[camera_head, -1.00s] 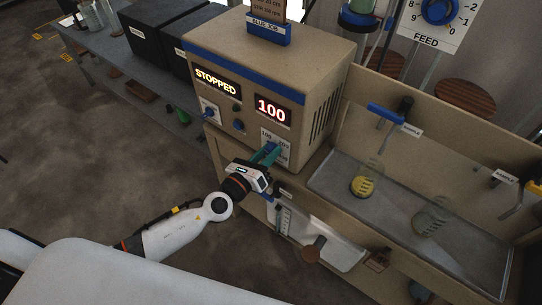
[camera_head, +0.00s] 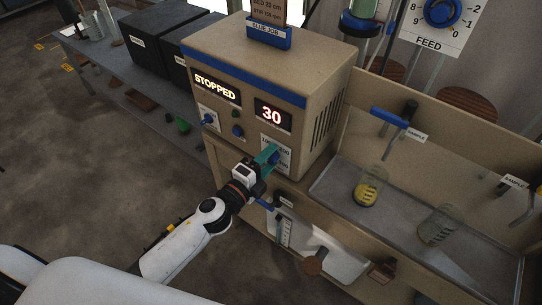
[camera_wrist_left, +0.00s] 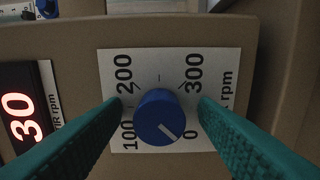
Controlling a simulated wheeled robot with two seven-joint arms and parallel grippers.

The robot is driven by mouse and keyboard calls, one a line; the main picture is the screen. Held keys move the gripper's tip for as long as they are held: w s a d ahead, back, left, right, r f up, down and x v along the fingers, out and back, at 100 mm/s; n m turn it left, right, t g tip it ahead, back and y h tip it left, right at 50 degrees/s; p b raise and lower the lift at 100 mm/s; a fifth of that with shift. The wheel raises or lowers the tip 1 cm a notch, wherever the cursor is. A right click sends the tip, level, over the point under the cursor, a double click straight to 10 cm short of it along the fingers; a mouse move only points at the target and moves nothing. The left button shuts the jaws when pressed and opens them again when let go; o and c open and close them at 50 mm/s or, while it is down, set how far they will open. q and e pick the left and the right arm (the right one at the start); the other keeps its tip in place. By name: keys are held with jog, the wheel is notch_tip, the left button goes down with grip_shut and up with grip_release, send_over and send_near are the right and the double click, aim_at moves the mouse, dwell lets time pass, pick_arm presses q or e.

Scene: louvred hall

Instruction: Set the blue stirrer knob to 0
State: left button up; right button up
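The blue stirrer knob (camera_wrist_left: 159,115) is in the middle of the left wrist view, on a white dial plate (camera_wrist_left: 150,68) marked 0, 100, 200 and 300 rpm. Its white pointer line points to the lower right, near but slightly short of the 0. The stirrer display (camera_head: 272,115) reads 30, and its edge also shows in the left wrist view (camera_wrist_left: 20,115). My left gripper (camera_wrist_left: 160,101) has its teal fingers on both sides of the knob, with a small gap on each side. In the head view my left gripper (camera_head: 267,156) partly covers the dial. My right gripper is not in view.
The beige control box has a lit STOPPED sign (camera_head: 217,89) and a smaller blue knob (camera_head: 208,119). To the right, a metal tray (camera_head: 400,215) holds a flask with yellow contents (camera_head: 367,192) and a clear beaker (camera_head: 437,226).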

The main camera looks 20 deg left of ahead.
pick_arm(q)
jog(key=b+v, duration=0.1)
jog(key=v, duration=0.6)
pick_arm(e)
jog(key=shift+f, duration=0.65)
